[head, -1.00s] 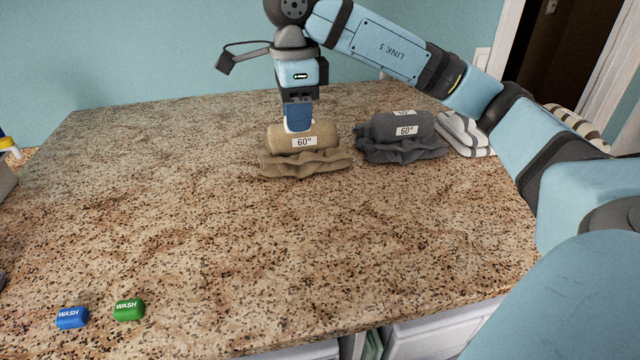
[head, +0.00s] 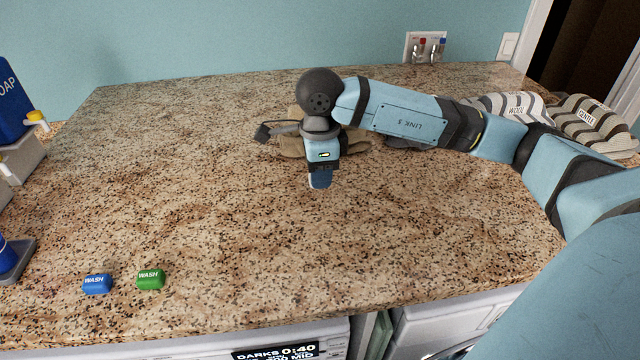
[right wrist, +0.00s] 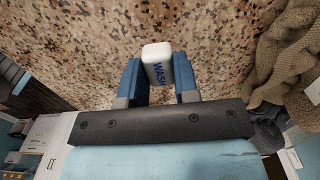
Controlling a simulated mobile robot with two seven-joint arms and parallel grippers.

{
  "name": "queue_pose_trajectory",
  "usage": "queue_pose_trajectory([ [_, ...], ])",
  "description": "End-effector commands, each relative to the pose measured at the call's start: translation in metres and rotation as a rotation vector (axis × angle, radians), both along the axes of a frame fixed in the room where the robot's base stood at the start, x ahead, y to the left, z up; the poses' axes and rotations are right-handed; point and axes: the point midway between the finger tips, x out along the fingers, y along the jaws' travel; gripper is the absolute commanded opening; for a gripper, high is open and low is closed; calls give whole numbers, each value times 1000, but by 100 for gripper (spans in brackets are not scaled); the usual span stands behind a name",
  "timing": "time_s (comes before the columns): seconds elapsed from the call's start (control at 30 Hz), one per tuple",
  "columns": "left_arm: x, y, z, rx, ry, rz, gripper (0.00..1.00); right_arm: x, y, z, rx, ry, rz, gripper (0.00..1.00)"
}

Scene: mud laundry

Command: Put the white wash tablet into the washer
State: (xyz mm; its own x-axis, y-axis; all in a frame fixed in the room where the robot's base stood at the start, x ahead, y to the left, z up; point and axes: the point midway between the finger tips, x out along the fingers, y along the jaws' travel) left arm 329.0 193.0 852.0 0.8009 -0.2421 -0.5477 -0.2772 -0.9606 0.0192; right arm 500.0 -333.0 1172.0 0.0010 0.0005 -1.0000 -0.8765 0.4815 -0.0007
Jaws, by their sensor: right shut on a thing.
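My right gripper (head: 320,182) points down over the middle of the counter, in front of the tan towels (head: 292,146). In the right wrist view, the gripper (right wrist: 160,80) is shut on the white wash tablet (right wrist: 157,54), with blue fingers on both its sides and "WASH" lettering showing. In the head view the fingers and wrist hide the tablet. A white washer (head: 225,345) shows its top front edge under the counter, with a display (head: 290,352) reading "DARKS 0:40". Its door is out of view. My left gripper is not in view.
A blue wash tablet (head: 97,284) and a green one (head: 150,279) lie at the counter's front left. A soap container (head: 12,105) stands at the left. Striped towels (head: 590,120) lie at the back right. A second white appliance (head: 440,325) is under the counter.

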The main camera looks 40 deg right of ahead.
Motion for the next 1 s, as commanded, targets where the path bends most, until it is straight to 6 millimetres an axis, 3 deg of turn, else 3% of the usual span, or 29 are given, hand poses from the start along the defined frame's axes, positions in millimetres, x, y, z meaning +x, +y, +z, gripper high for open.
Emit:
queue_pose_trajectory([
  [0.27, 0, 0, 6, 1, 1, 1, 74, -1, 0, -37, 0, 4, -1, 6],
  [0.67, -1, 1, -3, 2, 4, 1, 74, 0, 0, -44, 0, 1, 0, 6],
  [0.7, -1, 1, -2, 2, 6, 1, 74, 0, 0, -41, 0, 1, -1, 38],
  [0.77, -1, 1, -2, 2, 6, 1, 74, 0, 0, -41, 0, 1, -1, 52],
  [1.0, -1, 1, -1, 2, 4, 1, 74, 0, 0, -41, -1, 2, -1, 54],
])
